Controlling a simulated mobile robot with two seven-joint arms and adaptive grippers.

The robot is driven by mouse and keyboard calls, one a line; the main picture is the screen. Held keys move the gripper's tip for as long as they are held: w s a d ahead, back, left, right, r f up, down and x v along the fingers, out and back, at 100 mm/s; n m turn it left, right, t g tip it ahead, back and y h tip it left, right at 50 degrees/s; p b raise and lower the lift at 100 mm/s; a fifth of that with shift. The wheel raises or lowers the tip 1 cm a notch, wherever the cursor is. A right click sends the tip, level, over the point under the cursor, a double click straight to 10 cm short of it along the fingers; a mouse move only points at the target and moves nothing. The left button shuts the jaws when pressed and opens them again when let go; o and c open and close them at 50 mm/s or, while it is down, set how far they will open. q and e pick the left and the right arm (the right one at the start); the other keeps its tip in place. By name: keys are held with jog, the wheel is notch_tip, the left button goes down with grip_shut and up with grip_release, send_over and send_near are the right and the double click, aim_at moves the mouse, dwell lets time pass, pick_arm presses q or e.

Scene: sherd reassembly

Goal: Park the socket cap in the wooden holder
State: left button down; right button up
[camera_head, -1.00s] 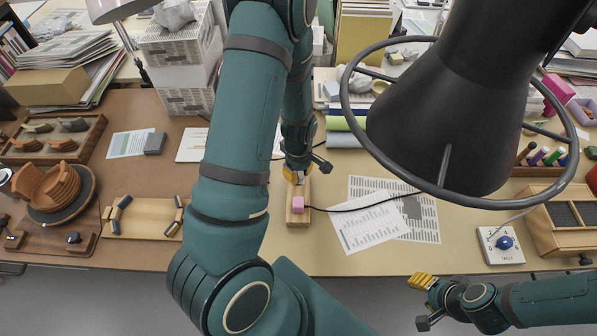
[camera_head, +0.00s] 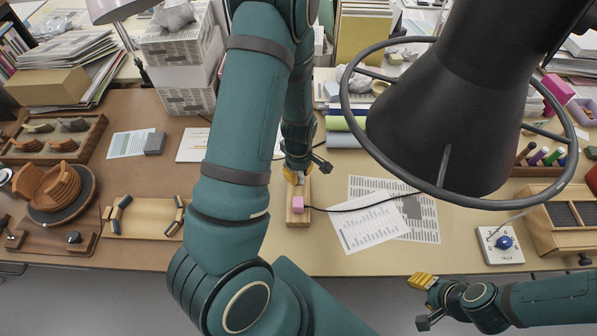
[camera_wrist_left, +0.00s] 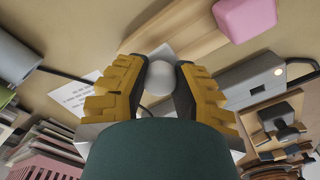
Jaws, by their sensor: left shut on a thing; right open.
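My left gripper (camera_head: 297,177) is above the far end of a narrow wooden holder (camera_head: 298,221). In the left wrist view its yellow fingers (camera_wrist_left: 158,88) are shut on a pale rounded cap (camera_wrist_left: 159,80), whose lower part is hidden. The holder shows beyond the fingertips in the wrist view (camera_wrist_left: 180,32). A pink block (camera_head: 298,205) sits on the holder's near part and also shows in the wrist view (camera_wrist_left: 245,18). I cannot tell whether the cap touches the holder. My right gripper (camera_head: 422,302) is open and empty at the front, beyond the table edge.
A black cable runs right from the pink block over printed sheets (camera_head: 372,222). A tally box (camera_head: 501,245) stands at right. A wooden tray with dark pieces (camera_head: 143,219) and a round stand of sherds (camera_head: 62,205) are at left. Table right of the holder is mostly flat.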

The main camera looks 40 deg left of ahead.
pick_arm(q)
jog(key=shift+f+b, duration=0.75)
jog(key=shift+f, duration=0.2)
dwell(0.7)
jog(key=c, duration=0.8)
grip_release()
jog(key=shift+o, duration=0.2)
jog(key=o, duration=0.5)
